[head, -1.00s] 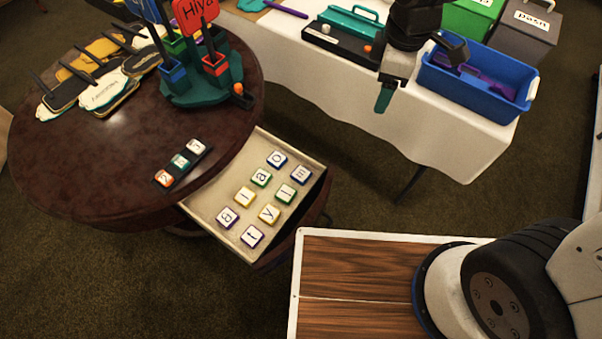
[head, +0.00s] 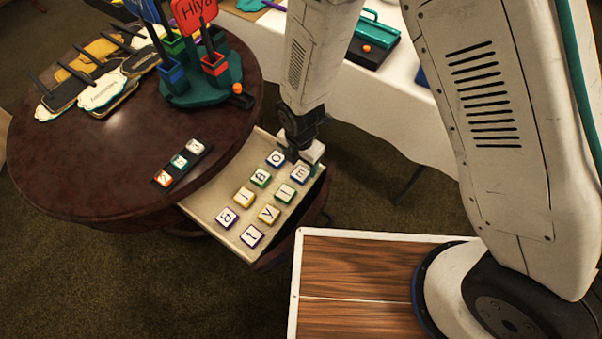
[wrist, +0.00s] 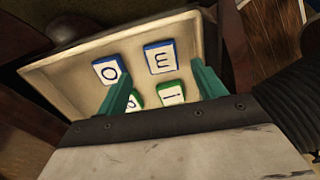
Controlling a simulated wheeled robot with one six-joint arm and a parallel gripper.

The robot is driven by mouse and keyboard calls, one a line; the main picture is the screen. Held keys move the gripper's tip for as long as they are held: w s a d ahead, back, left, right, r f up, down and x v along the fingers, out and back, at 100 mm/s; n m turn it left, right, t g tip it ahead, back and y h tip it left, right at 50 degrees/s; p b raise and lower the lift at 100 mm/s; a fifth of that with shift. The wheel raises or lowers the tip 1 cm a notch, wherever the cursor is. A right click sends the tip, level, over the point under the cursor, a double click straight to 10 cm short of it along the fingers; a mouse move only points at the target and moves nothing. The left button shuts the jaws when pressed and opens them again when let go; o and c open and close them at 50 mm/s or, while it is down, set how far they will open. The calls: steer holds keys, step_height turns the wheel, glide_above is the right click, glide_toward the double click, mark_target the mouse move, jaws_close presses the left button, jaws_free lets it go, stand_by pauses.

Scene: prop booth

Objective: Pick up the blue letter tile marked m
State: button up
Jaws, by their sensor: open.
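The blue tile marked m (head: 300,172) lies in the open drawer (head: 226,238), near its far right corner. In the wrist view the m tile (wrist: 160,57) sits beyond and between the green fingertips, blue edges around a white face. My gripper (wrist: 163,82) is open and empty, pointing down over that end of the drawer. In the head view my gripper (head: 300,158) is just above the m tile and partly covers it. The blue tile marked o (wrist: 108,70) lies left of the m tile, close to the left finger.
Several other letter tiles share the drawer, including a green one (wrist: 171,93) between the fingers. The drawer's walls stand close around the tiles. The round table (head: 100,170) carries a number rack (head: 181,163) and a pen holder (head: 205,85).

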mark_target(301, 173)
step_height(301, 173, down, 5)
steer(key=shift+s+r, duration=0.1)
steer(key=shift+s, duration=0.05)
steer(key=c, duration=1.1)
steer(key=shift+o, duration=0.2)
